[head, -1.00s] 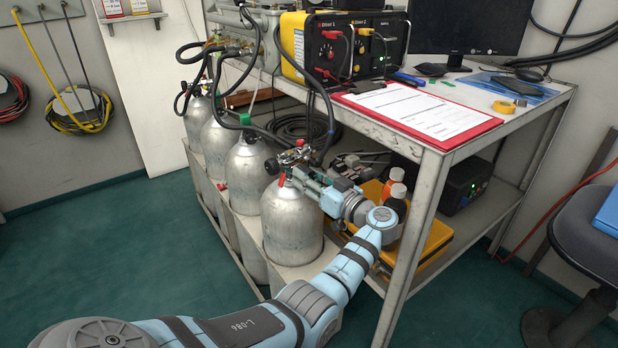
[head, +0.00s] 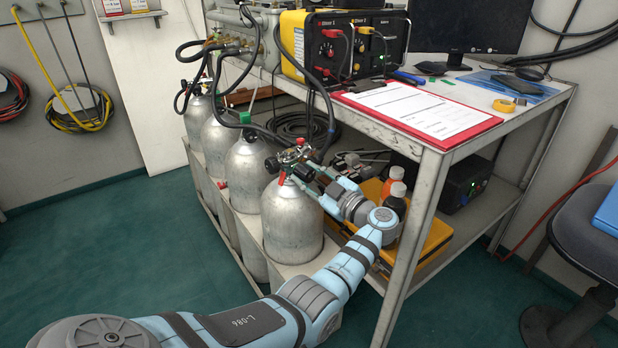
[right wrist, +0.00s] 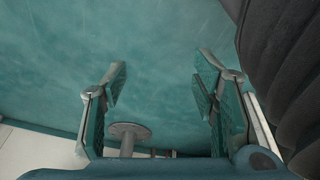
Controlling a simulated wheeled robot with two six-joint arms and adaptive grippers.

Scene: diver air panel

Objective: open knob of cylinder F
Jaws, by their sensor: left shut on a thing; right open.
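The nearest grey cylinder (head: 292,225) of the row stands upright at the front, with a valve, a black fitting (head: 272,164) and a red tag (head: 282,179) on top; I cannot read a letter on it. My left gripper (head: 304,170) reaches its valve from the right and is shut on the valve's knob, which the fingers mostly hide. I cannot tell how far the knob is turned. My right gripper (right wrist: 163,100) shows in the right wrist view, open and empty above the teal floor.
More cylinders (head: 247,175) stand behind in the rack, with black hoses (head: 325,110) above. The bench (head: 428,200) has a post close right of my left arm. A yellow case (head: 432,245) and bottles (head: 396,190) sit on its lower shelf. The left floor is clear.

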